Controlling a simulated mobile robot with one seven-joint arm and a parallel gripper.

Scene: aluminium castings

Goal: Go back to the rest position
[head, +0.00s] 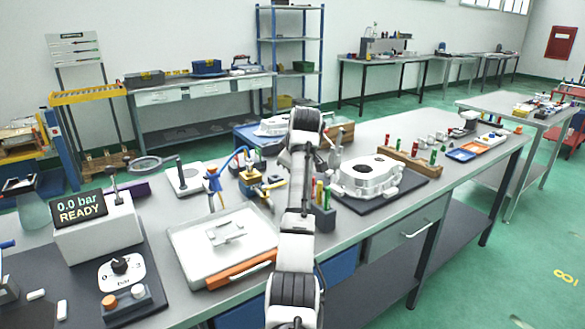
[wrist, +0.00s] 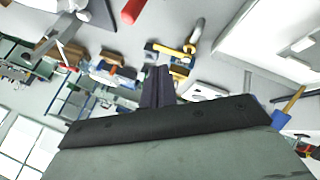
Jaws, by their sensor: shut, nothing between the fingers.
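My gripper (wrist: 157,84) shows in the wrist view as two dark fingers close together, with nothing between them. The dark edge of my gripper body fills the lower part of that view. In the head view my arm rises from the bottom centre over the workbench (head: 345,230) and bends at its top. I cannot make out the fingers there, as the arm hides them. The wrist view is tilted and shows tools and bench items beyond the fingers, apart from them.
A white casting (head: 366,177) sits on a dark mat just right of my arm. A lidded tray (head: 190,250) with an orange strip (head: 240,270) lies left of it. A pressure readout box (head: 98,232) reads "0.0 bar READY". Green floor (head: 480,255) is open at right.

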